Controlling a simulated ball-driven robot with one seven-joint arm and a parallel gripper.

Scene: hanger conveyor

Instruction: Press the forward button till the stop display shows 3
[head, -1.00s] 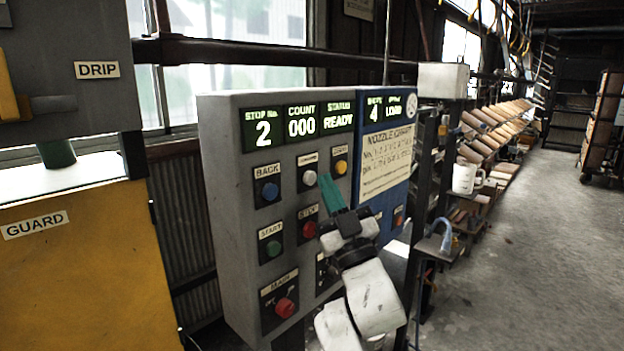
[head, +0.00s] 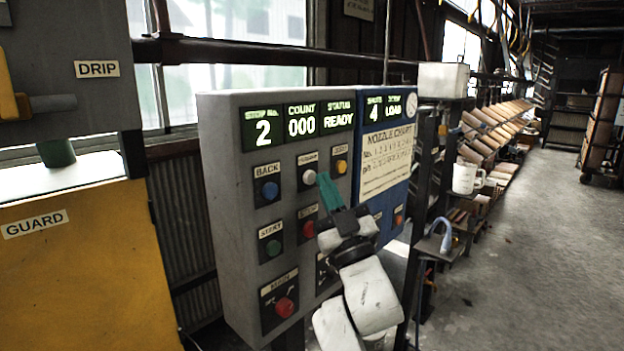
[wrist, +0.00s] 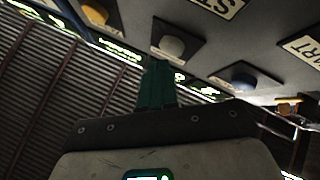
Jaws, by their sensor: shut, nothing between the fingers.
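The stop display (head: 263,132) on the grey control panel (head: 222,190) reads 2. The forward button is the white one (head: 308,177) in the top row, between the blue back button (head: 270,191) and a yellow button (head: 341,166); its label is too small to read surely. My gripper (head: 322,177) is shut and empty, its teal fingers pointing at the panel just right of the white button. In the wrist view the fingertips (wrist: 160,64) lie just below the white button (wrist: 172,45). I cannot tell whether they touch it.
The count display (head: 301,122) reads 000 and the status display (head: 338,117) reads READY. A green start button (head: 273,248), a red stop button (head: 309,229) and a red main knob (head: 285,307) sit lower. A blue panel (head: 372,195) adjoins at right.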

